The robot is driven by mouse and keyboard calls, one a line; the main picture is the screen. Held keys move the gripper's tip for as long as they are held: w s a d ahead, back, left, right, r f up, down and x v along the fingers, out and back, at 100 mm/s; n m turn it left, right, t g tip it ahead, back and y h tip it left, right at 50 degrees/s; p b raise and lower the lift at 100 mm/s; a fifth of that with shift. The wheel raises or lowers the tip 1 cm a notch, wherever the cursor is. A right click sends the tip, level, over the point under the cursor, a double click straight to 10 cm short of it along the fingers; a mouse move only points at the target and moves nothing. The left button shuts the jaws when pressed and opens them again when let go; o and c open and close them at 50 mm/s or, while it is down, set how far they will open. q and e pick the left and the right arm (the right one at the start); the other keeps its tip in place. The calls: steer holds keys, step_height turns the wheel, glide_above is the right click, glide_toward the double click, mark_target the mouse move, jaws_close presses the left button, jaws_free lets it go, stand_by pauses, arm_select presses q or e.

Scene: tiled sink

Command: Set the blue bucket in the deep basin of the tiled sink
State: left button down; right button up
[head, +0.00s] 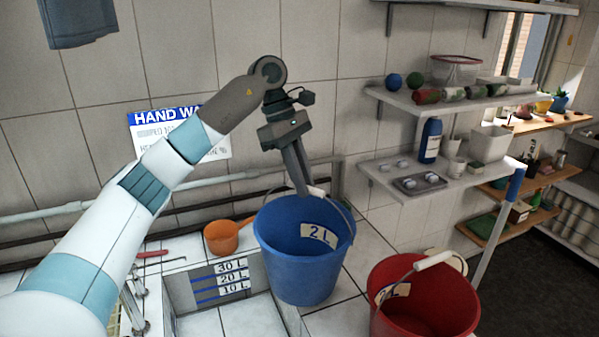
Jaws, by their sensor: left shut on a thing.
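The blue bucket (294,269), with a "2 L" label, is upright just right of the deep basin. I cannot tell whether it touches the tiles. My left gripper (304,188) reaches down from above and is shut on the bucket's raised handle (317,191) at its pale grip, above the rim. The deep basin (181,295) of the tiled sink is at the bottom, with 30 L, 20 L and 10 L marks on its wall. Its front part is cut off by the frame. My right gripper is not in view.
A red bucket (425,302) stands at lower right. An orange scoop (222,238) lies on the tiles behind the basin, left of the blue bucket. A tap (134,300) is at lower left. Wall shelves (450,180) with bottles and pots are at right.

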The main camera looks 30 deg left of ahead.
arm_select(q)
steer(key=s+d+f+m+g+y+b, duration=0.2)
steer(key=s+d+f+m+g, duration=0.2)
steer(key=s+d+m, duration=0.4)
steer(key=s+m, duration=0.5)
steer(key=shift+d+f+m+y+b, duration=0.3)
steer(key=shift+f+y+b, duration=0.05)
steer(key=shift+f+y, duration=0.05)
steer(key=shift+s, duration=0.1)
steer(key=shift+a, duration=0.15)
